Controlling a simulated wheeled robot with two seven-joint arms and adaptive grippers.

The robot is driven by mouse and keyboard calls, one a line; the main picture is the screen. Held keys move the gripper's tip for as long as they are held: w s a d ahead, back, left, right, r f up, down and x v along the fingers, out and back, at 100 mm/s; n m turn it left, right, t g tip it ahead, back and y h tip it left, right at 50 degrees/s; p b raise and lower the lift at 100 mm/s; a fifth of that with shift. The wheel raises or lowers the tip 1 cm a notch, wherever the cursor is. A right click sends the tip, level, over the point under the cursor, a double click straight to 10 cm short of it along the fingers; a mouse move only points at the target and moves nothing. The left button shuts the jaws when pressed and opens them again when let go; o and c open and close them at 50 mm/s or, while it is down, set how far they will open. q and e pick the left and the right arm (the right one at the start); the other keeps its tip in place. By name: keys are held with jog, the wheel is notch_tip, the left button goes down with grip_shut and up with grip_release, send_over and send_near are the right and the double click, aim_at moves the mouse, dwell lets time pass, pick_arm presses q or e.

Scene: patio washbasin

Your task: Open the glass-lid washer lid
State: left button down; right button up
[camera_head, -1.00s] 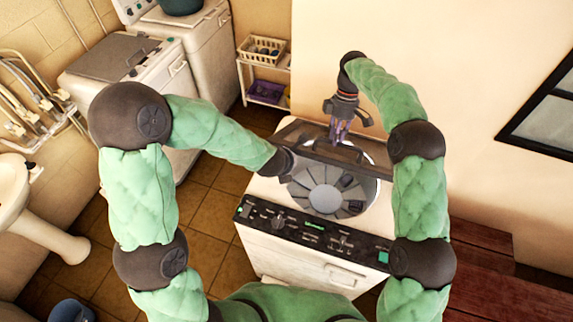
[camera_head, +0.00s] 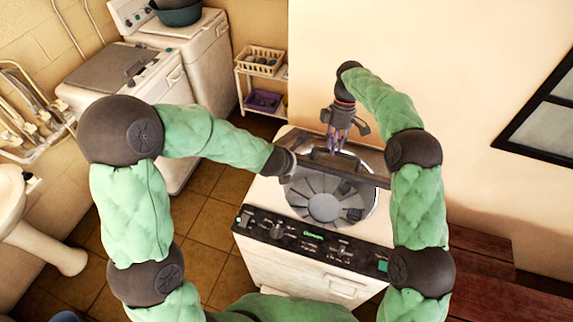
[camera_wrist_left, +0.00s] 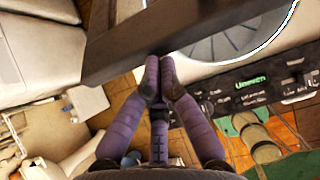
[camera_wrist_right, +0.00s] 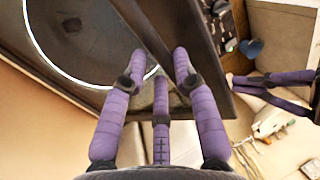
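The front white washer (camera_head: 300,262) has a dark-framed glass lid (camera_head: 375,180), which appears partly raised. Its drum (camera_head: 325,207) shows below and in front of the lid's dark edge. My right gripper (camera_head: 337,148) points down behind that edge. In the right wrist view its purple fingers (camera_wrist_right: 161,62) are apart and empty, beside the dark lid frame (camera_wrist_right: 165,35). My left gripper (camera_wrist_left: 159,72) has its fingertips together at the lid frame's edge (camera_wrist_left: 140,45); contact is unclear. Its fingers are hidden in the head view but show beyond the frame in the right wrist view (camera_wrist_right: 270,88).
The control panel (camera_head: 312,243) runs along the washer's front. More white machines (camera_head: 140,85) stand at the back left. A small shelf with baskets (camera_head: 262,75) is behind the washer. A sink (camera_head: 20,205) is at left and a wooden bench (camera_head: 490,280) at right.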

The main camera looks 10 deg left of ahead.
jog(key=o, duration=0.3)
jog(key=shift+w+d+f, duration=0.15)
jog(key=shift+w+f, duration=0.15)
jog(key=shift+w, duration=0.05)
jog(key=shift+r, duration=0.1)
jog(key=shift+s, duration=0.1)
